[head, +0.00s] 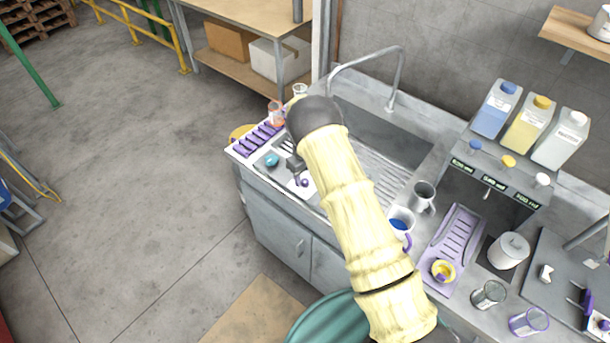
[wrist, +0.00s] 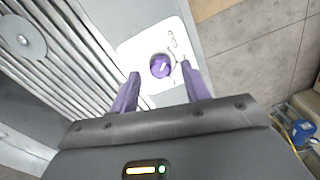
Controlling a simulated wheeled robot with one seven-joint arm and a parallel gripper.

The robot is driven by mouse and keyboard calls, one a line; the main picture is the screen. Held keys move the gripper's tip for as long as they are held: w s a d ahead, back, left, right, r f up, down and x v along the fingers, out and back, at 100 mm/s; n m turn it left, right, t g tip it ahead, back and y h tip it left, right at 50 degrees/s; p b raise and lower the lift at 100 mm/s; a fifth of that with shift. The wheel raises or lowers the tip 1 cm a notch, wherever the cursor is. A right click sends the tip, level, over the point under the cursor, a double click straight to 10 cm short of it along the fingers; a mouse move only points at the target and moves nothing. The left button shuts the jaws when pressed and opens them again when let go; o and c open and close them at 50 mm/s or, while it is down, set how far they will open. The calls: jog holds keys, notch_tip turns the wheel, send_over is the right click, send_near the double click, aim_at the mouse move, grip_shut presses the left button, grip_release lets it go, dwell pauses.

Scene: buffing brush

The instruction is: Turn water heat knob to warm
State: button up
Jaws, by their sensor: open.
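The water heat knob (wrist: 161,66) is round and purple with a pale pointer mark. It sits on a white plate (wrist: 178,27) with small dial markings, which I cannot read clearly. My gripper (wrist: 160,80) is open, with its two purple fingers on either side of the knob in the picture. I cannot tell whether they touch it. In the head view my gripper (head: 297,177) is over the front edge of the sink counter, largely behind my arm, and the white plate (head: 308,191) shows beside it.
A ribbed drainboard (wrist: 75,50) with a round drain lies left of the plate in the wrist view. In the head view, the faucet (head: 398,75), a purple rack (head: 258,139), a grey mug (head: 422,194) and several bottles stand on the counter.

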jog(key=shift+f, duration=0.85)
jog(key=shift+c, duration=0.5)
jog(key=c, duration=0.9)
